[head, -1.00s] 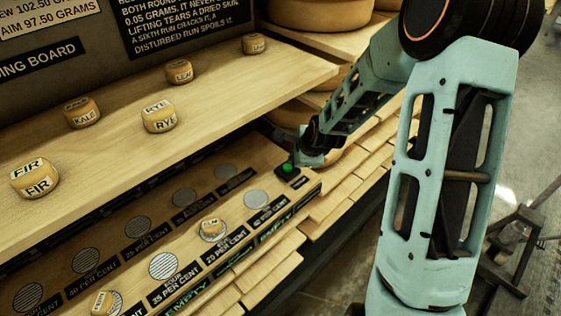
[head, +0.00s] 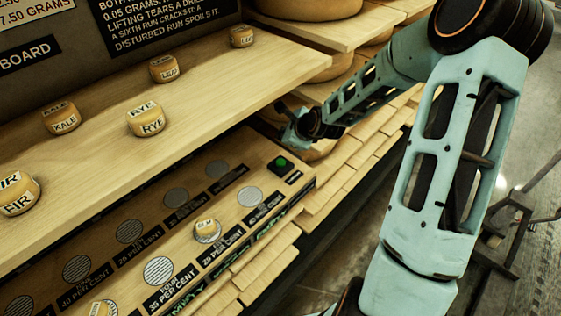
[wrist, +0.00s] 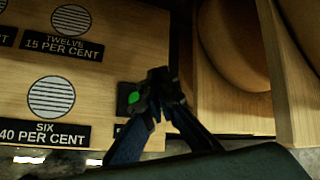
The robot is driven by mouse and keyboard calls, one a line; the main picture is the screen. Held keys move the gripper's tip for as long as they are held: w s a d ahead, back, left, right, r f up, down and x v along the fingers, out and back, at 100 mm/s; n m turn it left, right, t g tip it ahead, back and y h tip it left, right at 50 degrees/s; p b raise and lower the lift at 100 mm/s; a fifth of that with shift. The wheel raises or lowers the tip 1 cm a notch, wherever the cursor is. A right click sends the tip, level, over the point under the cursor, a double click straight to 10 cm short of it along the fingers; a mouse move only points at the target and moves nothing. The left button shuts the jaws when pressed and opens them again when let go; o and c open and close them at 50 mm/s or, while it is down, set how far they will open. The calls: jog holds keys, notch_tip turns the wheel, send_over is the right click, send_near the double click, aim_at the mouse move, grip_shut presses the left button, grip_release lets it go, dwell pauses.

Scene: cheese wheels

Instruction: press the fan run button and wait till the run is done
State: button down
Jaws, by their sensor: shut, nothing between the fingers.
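The green button (head: 281,162) sits on a dark square plate at the far right end of the lower board, with a small dark label beside it. It also shows in the wrist view (wrist: 133,97), just left of my fingertips and partly covered by them. My gripper (wrist: 158,78) is shut and empty, its dark fingertips together in the wrist view. In the head view, the end of my arm is above and behind the button, apart from it in the picture; the fingertips are hard to make out there. I cannot tell whether the button is pressed in.
The upper shelf holds several small labelled cheeses, such as RYE (head: 147,120) and KALE (head: 62,117). The lower board (head: 235,163) has striped discs with percent labels; one small cheese (head: 207,230) stands on a disc. Large cheese wheels (head: 318,8) fill racks behind my arm.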

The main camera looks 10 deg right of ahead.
jog(key=shift+f, duration=0.15)
jog(key=b, duration=0.7)
send_over(282, 163)
notch_tip(282, 163, down, 7)
jog(key=shift+f, duration=0.1)
jog(key=shift+f+b, duration=0.3)
jog(key=shift+f, duration=0.35)
jog(key=shift+f, duration=0.1)
dwell(0.3)
jog(key=shift+f, duration=0.35)
jog(key=shift+f+b, duration=0.45)
jog(key=shift+b, duration=0.05)
dwell(0.5)
jog(key=shift+r, duration=0.15)
jog(key=shift+r+p, duration=0.75)
jog(key=shift+p, duration=0.1)
